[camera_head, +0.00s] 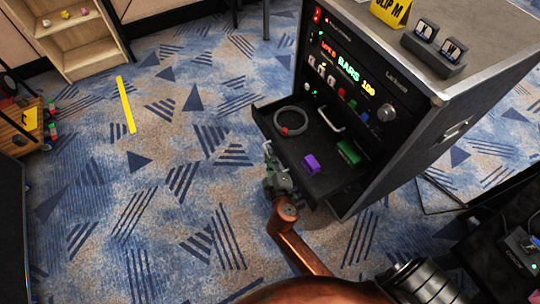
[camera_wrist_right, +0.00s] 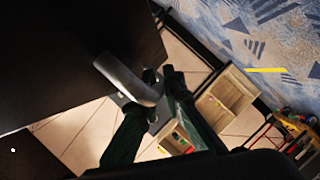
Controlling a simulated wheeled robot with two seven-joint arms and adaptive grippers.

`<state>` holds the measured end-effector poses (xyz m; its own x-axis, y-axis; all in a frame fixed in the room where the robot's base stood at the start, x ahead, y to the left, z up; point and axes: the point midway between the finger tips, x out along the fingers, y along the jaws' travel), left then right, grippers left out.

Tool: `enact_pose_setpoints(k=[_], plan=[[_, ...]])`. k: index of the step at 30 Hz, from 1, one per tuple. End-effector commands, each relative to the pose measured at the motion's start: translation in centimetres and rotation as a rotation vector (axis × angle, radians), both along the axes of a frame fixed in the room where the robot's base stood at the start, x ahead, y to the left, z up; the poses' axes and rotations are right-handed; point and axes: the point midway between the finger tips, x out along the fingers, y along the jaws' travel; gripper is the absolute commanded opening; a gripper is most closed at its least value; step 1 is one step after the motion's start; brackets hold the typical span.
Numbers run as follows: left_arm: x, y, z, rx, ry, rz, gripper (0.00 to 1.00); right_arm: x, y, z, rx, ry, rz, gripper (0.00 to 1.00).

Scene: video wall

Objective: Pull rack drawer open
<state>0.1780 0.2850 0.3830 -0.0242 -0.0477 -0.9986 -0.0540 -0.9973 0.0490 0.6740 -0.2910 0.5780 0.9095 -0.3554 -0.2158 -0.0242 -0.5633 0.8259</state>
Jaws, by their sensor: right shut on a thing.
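The black rack (camera_head: 400,120) stands at the upper right with lit panels on its front. Its drawer (camera_head: 290,155) is out from the rack, showing its inside. A grey cable ring (camera_head: 281,122), a purple block (camera_head: 311,164) and a green block (camera_head: 349,152) lie in it. My right gripper (camera_head: 272,166) is at the drawer's front edge. In the right wrist view its dark fingers (camera_wrist_right: 157,103) are shut on the silver curved drawer handle (camera_wrist_right: 122,78). My left gripper is not in view.
A yellow sign (camera_head: 391,10) and a small box with two keys (camera_head: 434,47) are on the rack top. A wooden shelf (camera_head: 85,50) and a wooden crate (camera_head: 22,128) stand at the left. Open patterned carpet with a yellow strip (camera_head: 126,104) lies left of the drawer.

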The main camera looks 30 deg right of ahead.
Motion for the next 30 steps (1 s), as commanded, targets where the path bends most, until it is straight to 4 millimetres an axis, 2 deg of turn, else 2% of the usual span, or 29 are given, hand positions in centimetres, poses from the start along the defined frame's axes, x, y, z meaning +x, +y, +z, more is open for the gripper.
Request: enact_pose_setpoints(k=[2, 3, 5, 16, 20, 27, 30], plan=[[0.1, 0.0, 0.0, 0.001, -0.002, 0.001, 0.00, 0.0, 0.0, -0.1, 0.000, 0.002, 0.000, 0.00], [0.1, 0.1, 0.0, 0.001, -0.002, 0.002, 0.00, 0.0, 0.0, -0.1, 0.000, 0.002, 0.000, 0.11], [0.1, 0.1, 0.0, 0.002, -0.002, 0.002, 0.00, 0.0, 0.0, -0.1, 0.000, 0.002, 0.000, 0.15], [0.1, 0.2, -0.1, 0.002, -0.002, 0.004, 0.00, 0.0, 0.0, 0.5, 0.000, -0.002, 0.000, 0.16], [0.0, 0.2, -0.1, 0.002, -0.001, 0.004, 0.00, 0.1, 0.1, 2.4, 0.001, -0.005, 0.000, 0.16], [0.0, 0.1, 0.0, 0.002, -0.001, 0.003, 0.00, 0.2, 0.1, 7.6, -0.003, -0.015, 0.002, 0.16], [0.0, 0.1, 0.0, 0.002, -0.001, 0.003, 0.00, 0.1, 0.1, 8.9, -0.002, -0.010, 0.000, 0.16]])
